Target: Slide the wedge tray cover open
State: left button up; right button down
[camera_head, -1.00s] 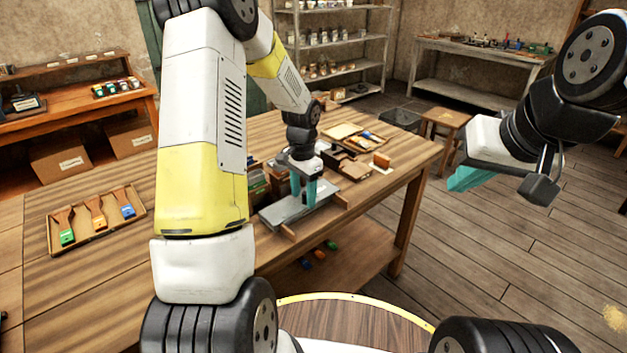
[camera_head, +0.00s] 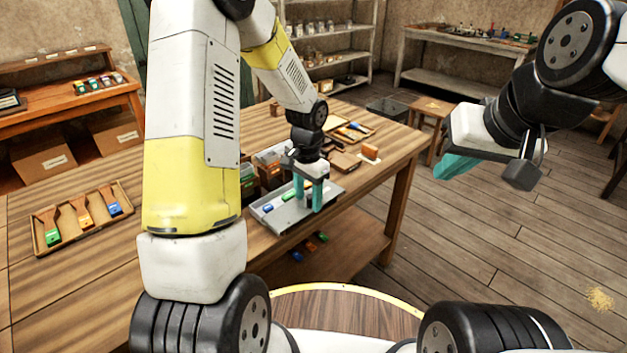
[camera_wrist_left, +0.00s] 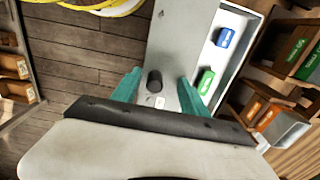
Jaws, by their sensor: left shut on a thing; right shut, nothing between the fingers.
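The grey wedge tray (camera_head: 280,230) stands on the wooden bench and is partly uncovered. Its grey cover (camera_wrist_left: 185,35) lies to one side of the open strip in the left wrist view. A blue wedge (camera_wrist_left: 223,38) and a green wedge (camera_wrist_left: 205,81) show in the tray. My left gripper (camera_head: 309,205) points down at the cover, with its teal fingers on either side of the dark knob (camera_wrist_left: 154,80), and is shut on it. My right gripper (camera_head: 458,167) is shut and empty, in the air right of the bench, away from the tray.
Open boxes (camera_head: 268,165) stand close behind the tray. A flat tray with three coloured brushes (camera_head: 83,217) lies at the left. An orange block (camera_head: 370,151) is near the bench's right end. Coloured pieces lie on the lower shelf (camera_head: 325,255).

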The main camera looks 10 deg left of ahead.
pick_arm(q)
jog(key=shift+s+f, duration=0.25)
jog(key=shift+f, duration=0.05)
jog(key=o, duration=0.9)
jog(key=r, duration=0.8)
jog(key=shift+w+r, duration=0.2)
